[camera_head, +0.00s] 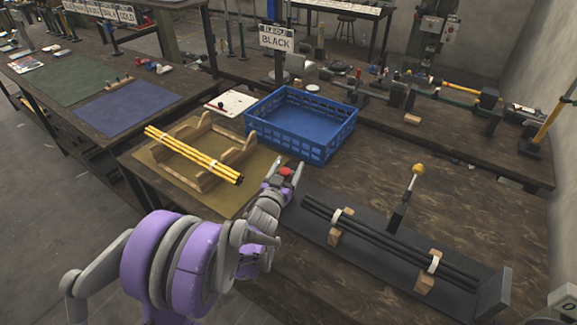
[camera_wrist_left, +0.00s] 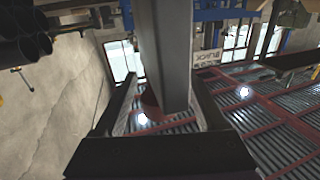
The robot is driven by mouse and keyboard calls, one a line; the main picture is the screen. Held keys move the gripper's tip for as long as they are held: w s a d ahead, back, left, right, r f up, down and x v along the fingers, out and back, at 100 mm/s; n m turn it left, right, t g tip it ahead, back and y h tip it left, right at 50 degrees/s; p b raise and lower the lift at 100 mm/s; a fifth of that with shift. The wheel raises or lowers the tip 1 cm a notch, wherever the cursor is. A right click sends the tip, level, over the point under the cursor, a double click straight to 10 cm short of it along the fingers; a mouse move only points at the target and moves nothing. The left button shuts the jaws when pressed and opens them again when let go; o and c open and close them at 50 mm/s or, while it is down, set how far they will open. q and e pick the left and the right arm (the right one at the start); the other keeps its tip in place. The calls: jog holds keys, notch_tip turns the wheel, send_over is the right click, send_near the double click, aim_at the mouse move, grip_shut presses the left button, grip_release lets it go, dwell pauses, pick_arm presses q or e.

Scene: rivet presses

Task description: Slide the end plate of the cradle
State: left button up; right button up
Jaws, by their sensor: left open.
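The cradle is a long dark base (camera_head: 345,249) on the near right of the bench. Black rods (camera_head: 385,238) lie along it on wooden blocks (camera_head: 425,284), with white bands around them. An upright dark plate (camera_head: 492,293) stands at its right end. My left gripper (camera_head: 285,175) is at the left end, fingers open around a red-topped piece (camera_head: 286,171). In the left wrist view a grey square bar (camera_wrist_left: 165,50) passes between the fingers, with a reddish disc (camera_wrist_left: 152,106) behind it. Contact cannot be told. The left end plate is mostly hidden. My right gripper is out of view.
A yellow-knobbed lever (camera_head: 417,172) rises behind the rods. A blue crate (camera_head: 300,125) stands behind my gripper, near the BLACK sign (camera_head: 276,39). A wooden rack (camera_head: 192,180) with yellow rods (camera_head: 190,152) sits left. Bare bench (camera_head: 375,160) lies right of the crate.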

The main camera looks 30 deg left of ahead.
pick_arm(q)
grip_shut()
dwell(0.4)
dwell(1.0)
